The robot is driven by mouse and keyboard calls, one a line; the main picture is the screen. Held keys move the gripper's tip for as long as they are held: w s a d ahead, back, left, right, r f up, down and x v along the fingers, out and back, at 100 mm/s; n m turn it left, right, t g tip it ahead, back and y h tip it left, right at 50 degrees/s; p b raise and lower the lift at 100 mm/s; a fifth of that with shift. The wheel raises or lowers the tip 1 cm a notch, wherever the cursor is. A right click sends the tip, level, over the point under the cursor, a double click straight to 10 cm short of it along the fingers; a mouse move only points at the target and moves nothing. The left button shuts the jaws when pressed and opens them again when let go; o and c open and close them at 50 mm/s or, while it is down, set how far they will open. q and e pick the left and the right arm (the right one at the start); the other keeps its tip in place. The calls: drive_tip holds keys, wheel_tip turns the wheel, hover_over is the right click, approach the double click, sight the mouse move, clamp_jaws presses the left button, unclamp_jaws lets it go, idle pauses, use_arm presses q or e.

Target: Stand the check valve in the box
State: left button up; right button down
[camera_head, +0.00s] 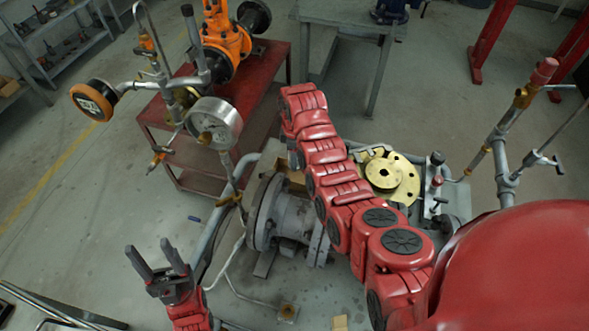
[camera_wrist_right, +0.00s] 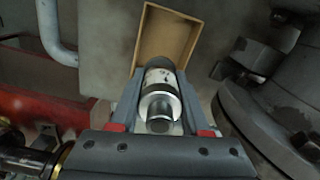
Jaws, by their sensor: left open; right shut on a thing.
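The check valve (camera_wrist_right: 160,90) is a silver cylinder with a pale printed label, seen in the right wrist view. My right gripper (camera_wrist_right: 160,78) is shut on it, with a finger on each side. The open brown box (camera_wrist_right: 187,22) lies just beyond the valve's far end. The valve overlaps the box's near side in this view; I cannot tell whether its end is inside. In the head view, my red right arm hides the right gripper and the valve. My left gripper (camera_head: 152,250) is open and empty at the lower left of the head view.
A large grey flanged valve body (camera_head: 285,215) stands beside my right arm, with a yellow flange disc (camera_head: 390,178) to its right. A pressure gauge (camera_head: 213,122) and pipework rise at the left. A red table (camera_head: 190,165) holds an orange valve (camera_head: 225,38).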

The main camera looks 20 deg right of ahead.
drive_tip(key=shift+w+f, duration=0.1)
drive_tip(key=shift+f, duration=0.65)
drive_tip(key=shift+f+p, duration=0.4)
drive_tip(key=shift+f, duration=1.55)
drive_tip(key=shift+f, duration=0.2)
drive_tip(key=c, duration=0.7)
unclamp_jaws()
drive_tip(key=shift+o, duration=0.2)
drive_tip(key=shift+r, duration=0.1)
